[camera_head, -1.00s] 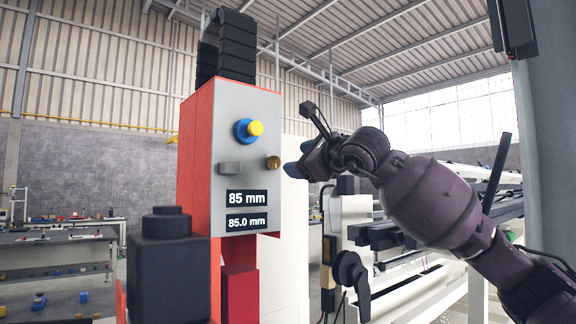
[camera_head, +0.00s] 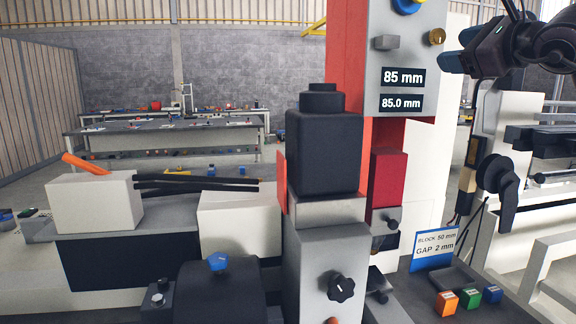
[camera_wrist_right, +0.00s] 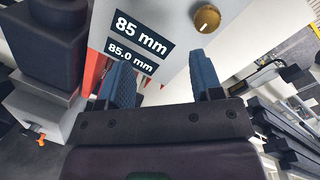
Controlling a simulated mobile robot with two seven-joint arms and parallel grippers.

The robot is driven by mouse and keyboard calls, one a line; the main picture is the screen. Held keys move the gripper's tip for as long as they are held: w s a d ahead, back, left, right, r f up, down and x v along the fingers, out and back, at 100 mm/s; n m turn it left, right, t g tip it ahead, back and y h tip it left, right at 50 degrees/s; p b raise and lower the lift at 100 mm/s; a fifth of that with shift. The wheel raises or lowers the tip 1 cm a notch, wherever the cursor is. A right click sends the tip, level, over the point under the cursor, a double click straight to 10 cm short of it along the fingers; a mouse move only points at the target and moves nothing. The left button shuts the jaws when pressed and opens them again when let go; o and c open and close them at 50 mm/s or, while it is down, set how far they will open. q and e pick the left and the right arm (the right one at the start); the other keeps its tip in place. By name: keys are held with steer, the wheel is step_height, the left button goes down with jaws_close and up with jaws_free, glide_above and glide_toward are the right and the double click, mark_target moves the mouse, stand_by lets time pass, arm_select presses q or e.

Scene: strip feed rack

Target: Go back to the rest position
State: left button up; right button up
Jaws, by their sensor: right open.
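My right gripper (camera_head: 452,50) is at the upper right of the head view, beside the grey control panel (camera_head: 392,60). In the right wrist view its two blue fingers (camera_wrist_right: 165,85) stand apart with nothing between them. The panel and its brass-coloured knob (camera_wrist_right: 207,18) lie beyond the fingertips there. The same knob (camera_head: 436,36) shows just left of the gripper in the head view. The panel displays read 85 mm and 85.0 mm. My left gripper is not in view.
A black block-shaped unit (camera_head: 324,150) stands left of the panel on the machine. A sign (camera_head: 434,250) reads block 50 mm, gap 2 mm. Orange (camera_head: 446,303), green (camera_head: 469,298) and blue (camera_head: 492,294) blocks sit near it. A grey bench (camera_head: 170,138) is far back.

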steer(key=s+a+f+m+g+y, duration=0.1)
steer(key=s+a+f+m+y, duration=0.15)
steer(key=a+f+y, duration=0.5)
steer(key=s+a+f+m+g+y, duration=0.1)
steer(key=a+f+m+y, duration=0.25)
steer(key=f, duration=0.75)
steer(key=s+d+f+m+t+h, duration=0.1)
steer(key=s+d+f+m+h, duration=0.25)
steer(key=f+m+h, duration=0.5)
steer(key=s+d+f+m+t+h, duration=0.1)
steer(key=s+d+f+m+h, duration=0.4)
steer(key=f+m, duration=0.6)
steer(key=s+d+f+m+t+h, duration=0.1)
steer(key=d+f+m+h, duration=0.1)
steer(key=f+m+h, duration=0.85)
steer(key=s+f+m+g+y, duration=0.3)
steer(key=s+f+m+g, duration=0.6)
steer(key=s+f, duration=0.3)
steer(key=s+a+f+m+g+y, duration=0.1)
steer(key=s+a+f+g+y, duration=0.15)
steer(key=s, duration=0.45)
steer(key=s+a+f+m+g+y, duration=0.1)
steer(key=s+a+f+g+y, duration=0.2)
steer(key=s, duration=0.5)
steer(key=w+f+t, duration=0.7)
steer(key=w+f, duration=0.1)
steer(key=shift+f+t+h, duration=0.35)
steer(key=shift+h, duration=0.1)
